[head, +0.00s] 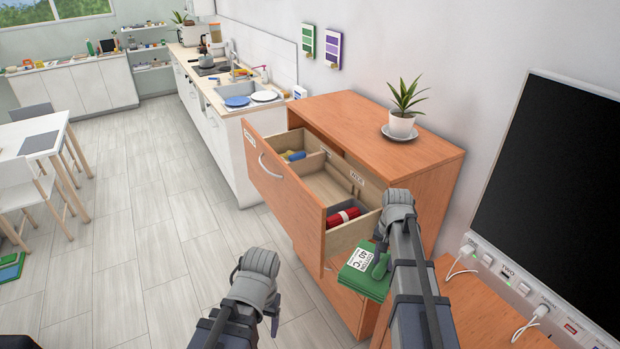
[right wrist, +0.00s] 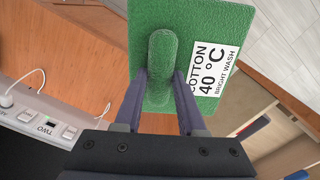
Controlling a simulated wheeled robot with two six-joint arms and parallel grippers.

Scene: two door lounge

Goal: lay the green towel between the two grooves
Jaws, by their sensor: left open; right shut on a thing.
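The green towel (head: 364,283) is a folded block with a white label reading "COTTON 40 °C". It is in front of the open drawer's near end. In the right wrist view the towel (right wrist: 195,25) has a raised green ridge, and my right gripper (right wrist: 160,98) is shut on that ridge. My left gripper (head: 272,316) is low in the head view, left of the towel, open and with nothing seen in it; its tips are partly hidden. The open drawer (head: 280,190) has a bare wooden middle section. I cannot make out the two grooves clearly.
A red roll (head: 343,217) lies at the drawer's near end; yellow and blue things (head: 294,155) lie at its far end. The orange cabinet (head: 340,115) carries a potted plant (head: 402,118). A desk with a screen (head: 550,180) and socket strip stands right.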

